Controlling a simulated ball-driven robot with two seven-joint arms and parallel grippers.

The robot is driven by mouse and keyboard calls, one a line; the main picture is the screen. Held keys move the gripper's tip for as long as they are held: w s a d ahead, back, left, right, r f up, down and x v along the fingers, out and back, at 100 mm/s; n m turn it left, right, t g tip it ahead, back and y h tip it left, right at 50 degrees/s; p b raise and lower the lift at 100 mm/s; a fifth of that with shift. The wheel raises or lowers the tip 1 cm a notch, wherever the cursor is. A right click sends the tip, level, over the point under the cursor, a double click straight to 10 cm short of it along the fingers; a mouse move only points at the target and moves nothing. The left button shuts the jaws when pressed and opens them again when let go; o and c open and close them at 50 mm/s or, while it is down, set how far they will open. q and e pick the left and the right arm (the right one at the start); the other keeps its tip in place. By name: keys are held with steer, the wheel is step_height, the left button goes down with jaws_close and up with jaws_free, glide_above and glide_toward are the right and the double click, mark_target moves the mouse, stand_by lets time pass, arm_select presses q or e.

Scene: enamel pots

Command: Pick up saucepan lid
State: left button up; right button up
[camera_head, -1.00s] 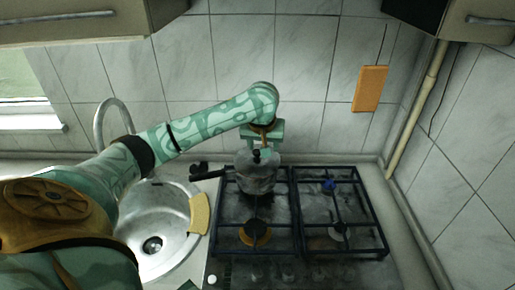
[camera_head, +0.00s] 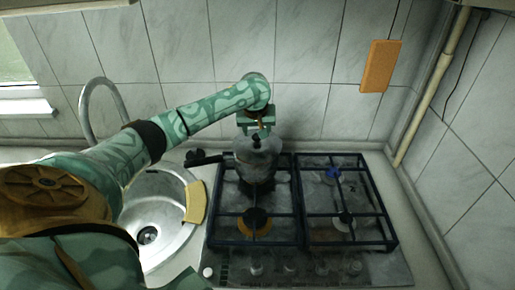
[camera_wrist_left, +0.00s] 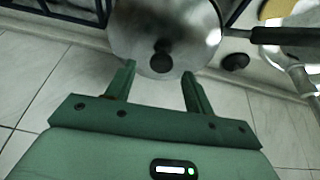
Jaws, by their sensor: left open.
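The silver saucepan (camera_head: 256,174) stands on the back left burner, its black handle (camera_head: 203,159) pointing left; the handle also shows in the left wrist view (camera_wrist_left: 285,36). The round silver saucepan lid (camera_head: 264,150) sits on the saucepan, with a dark knob (camera_head: 257,141) on top. In the left wrist view the lid (camera_wrist_left: 185,22) is partly cut off by the top edge. My left gripper (camera_head: 257,128) is open and empty just above and behind the knob. In the wrist view its fingertips (camera_wrist_left: 159,68) are either side of the knob, apart from it. My right gripper is out of view.
The gas hob (camera_head: 315,243) has raised dark grates around the saucepan. A sink (camera_head: 150,212) with a tall tap (camera_head: 82,115) lies to the left, with a yellow sponge (camera_head: 195,202) on its rim. The tiled wall (camera_head: 300,60) is close behind; an orange board (camera_head: 380,66) hangs there.

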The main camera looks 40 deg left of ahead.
mark_target(257, 136)
arm_select(q)
steer(key=b+x, duration=0.1)
steer(key=x, duration=0.3)
steer(key=shift+a, duration=0.2)
steer(key=shift+r, duration=0.2)
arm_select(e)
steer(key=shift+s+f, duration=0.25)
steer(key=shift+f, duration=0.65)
arm_select(q)
steer(key=shift+s, duration=0.1)
steer(key=c, duration=0.3)
jaws_close()
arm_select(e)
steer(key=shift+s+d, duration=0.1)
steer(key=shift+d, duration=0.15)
